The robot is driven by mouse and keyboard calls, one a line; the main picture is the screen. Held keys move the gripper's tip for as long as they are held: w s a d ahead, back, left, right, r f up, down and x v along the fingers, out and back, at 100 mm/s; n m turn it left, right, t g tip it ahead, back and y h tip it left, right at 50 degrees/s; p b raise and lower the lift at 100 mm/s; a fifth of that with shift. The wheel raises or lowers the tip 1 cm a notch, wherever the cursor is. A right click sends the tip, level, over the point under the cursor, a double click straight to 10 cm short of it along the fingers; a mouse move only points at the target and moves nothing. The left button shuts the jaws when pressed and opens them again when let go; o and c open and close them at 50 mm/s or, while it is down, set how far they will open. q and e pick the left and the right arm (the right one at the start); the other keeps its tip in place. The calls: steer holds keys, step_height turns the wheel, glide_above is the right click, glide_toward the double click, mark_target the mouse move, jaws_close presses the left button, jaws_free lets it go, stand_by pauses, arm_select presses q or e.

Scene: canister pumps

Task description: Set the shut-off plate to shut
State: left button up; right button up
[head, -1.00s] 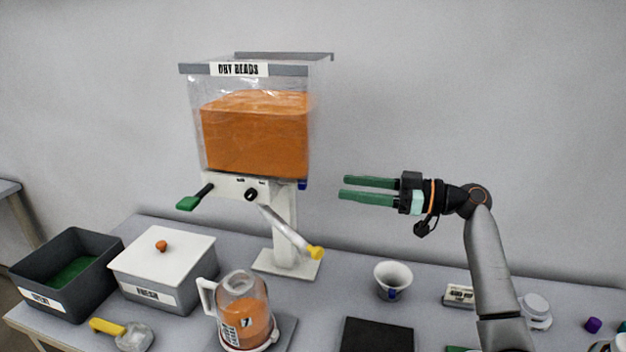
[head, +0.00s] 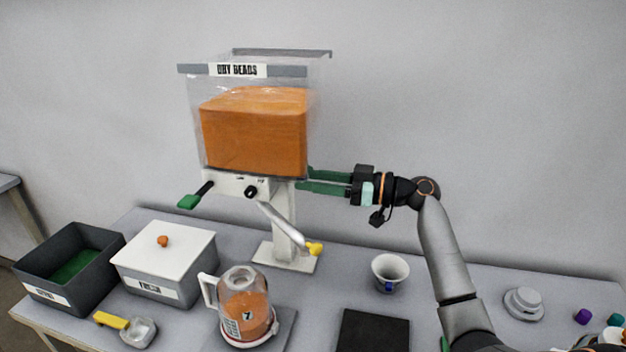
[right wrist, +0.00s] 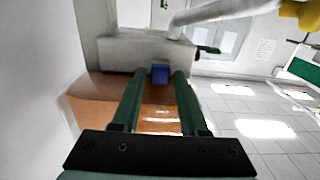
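The dispenser has a clear bin (head: 254,130) labelled "DRY BEADS" with orange fill, above a white body (head: 228,185) on a stand. The blue tab (right wrist: 160,73) of the shut-off plate sticks out at the body's right side, under the bin. It is hidden behind my fingers in the head view. My right gripper (head: 304,179) reaches in from the right, its green fingers at that side. In the right wrist view the fingers (right wrist: 161,80) are apart, with the tab between their tips and a gap visible on both sides. My left gripper is not in view.
A yellow-tipped spout (head: 290,230) slants down below the body; a green-ended lever (head: 190,201) juts left. An orange-filled jug (head: 246,305) stands in front. A white cup (head: 390,270), dark pad (head: 374,332), lidded box (head: 165,265) and open bin (head: 60,290) occupy the table.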

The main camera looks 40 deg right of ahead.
jaws_close()
stand_by(1.1)
